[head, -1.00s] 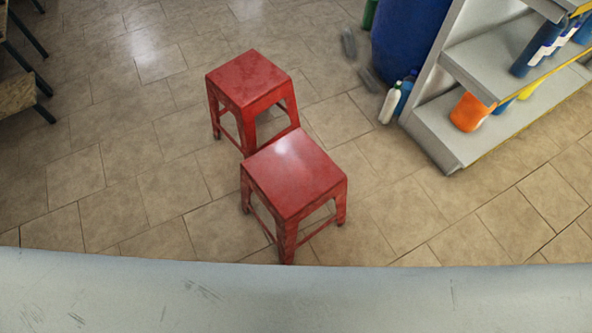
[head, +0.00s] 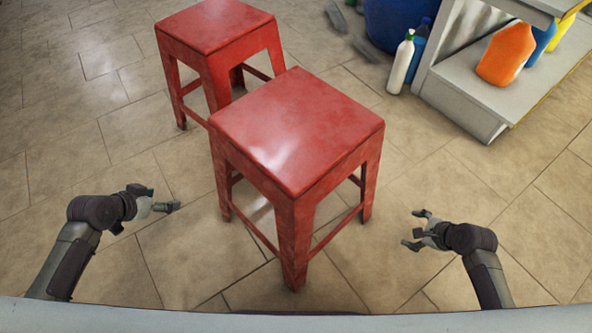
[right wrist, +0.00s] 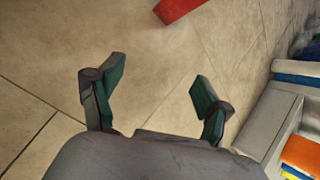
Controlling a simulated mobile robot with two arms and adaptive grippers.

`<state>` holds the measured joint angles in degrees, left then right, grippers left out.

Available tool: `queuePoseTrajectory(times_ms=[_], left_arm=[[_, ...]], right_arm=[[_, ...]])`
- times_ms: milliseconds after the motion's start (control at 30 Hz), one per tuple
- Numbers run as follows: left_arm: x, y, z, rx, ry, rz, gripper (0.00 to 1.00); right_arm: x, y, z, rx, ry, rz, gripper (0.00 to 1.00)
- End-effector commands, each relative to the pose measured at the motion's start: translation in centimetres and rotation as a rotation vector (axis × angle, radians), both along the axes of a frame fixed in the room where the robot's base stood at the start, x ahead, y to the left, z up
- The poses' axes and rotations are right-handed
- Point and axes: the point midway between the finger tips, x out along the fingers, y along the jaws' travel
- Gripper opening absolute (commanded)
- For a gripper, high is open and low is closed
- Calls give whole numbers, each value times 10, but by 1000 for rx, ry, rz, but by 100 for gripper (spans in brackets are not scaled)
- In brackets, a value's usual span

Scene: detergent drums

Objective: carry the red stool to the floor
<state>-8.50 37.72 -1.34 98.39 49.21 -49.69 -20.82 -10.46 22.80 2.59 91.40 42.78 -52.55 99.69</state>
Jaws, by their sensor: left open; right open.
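Two red stools with square seats and splayed legs show in the head view. The nearer red stool (head: 298,125) is at the centre, and its legs appear to rest on the tiled floor (head: 420,180). The other red stool (head: 215,30) stands behind it to the left, partly hidden by it. My left gripper (head: 168,202) is open and empty, left of the nearer stool and apart from it. My right gripper (head: 412,230) is open and empty, to the right of that stool. In the right wrist view its fingers (right wrist: 150,92) are spread over floor, with a red piece (right wrist: 178,8) beyond.
A grey shelf unit (head: 470,100) stands at the right with an orange bottle (head: 506,55) on it. A white bottle (head: 400,65) and a blue drum (head: 400,22) stand beside it. Floor at the left and lower right is clear.

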Motion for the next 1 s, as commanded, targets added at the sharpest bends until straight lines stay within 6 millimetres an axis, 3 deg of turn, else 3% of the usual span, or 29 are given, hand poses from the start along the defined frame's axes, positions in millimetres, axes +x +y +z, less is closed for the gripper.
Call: queuePoseTrajectory(times_ms=[33, 200, 400, 700, 1000], left_arm=[[5, -7, -23, 1, -28, -51, 82], [6, -39, -18, -1, -89, -221, 82], [-7, -66, -13, 9, -123, -368, 82], [-13, -75, -5, 14, -130, -415, 82], [-9, -77, -10, 11, -132, -410, 82]], right_arm=[[9, 2, -26, 56, -9, -42, 78], [25, 16, -25, 254, 9, -172, 78], [27, 30, -17, 396, 45, -246, 78], [26, 35, -8, 439, 63, -268, 78], [30, 38, -13, 441, 64, -268, 78]])
